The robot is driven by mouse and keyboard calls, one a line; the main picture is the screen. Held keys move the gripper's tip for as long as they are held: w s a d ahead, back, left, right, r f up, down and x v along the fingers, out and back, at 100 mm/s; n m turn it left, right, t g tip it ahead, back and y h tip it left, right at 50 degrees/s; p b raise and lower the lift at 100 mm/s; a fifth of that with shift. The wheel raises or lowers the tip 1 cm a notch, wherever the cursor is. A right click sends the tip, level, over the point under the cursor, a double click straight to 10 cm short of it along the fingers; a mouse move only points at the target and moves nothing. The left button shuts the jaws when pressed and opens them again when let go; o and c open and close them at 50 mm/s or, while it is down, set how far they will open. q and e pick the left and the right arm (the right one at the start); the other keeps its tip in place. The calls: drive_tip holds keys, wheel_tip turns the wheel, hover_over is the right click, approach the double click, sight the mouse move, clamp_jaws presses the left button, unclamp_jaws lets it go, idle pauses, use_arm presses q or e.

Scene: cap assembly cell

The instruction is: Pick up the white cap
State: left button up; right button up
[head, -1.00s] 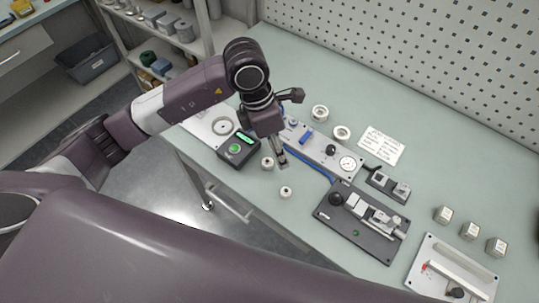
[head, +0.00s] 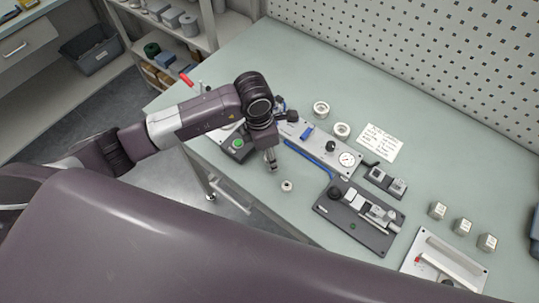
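A small white cap with a dark centre (head: 287,186) stands on the pale green bench near its front edge. My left gripper (head: 271,166) points down at the bench, just behind and to the left of this cap and apart from it. The fingers are small and seen nearly edge-on, so I cannot tell whether they are open or shut. A second small white cap that showed here earlier is not visible; the gripper covers that spot. My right gripper is not in view.
A panel with a gauge (head: 347,158), a dark clamp fixture (head: 356,219) and a box with a green button (head: 238,144) surround the gripper. Two white rings (head: 321,109) (head: 342,130) stand behind. Several metal blocks (head: 463,226) stand at right.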

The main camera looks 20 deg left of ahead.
use_arm(q)
drive_tip(key=c, duration=0.8)
drive_tip(key=shift+o, duration=0.2)
drive_tip(key=shift+r, duration=0.1)
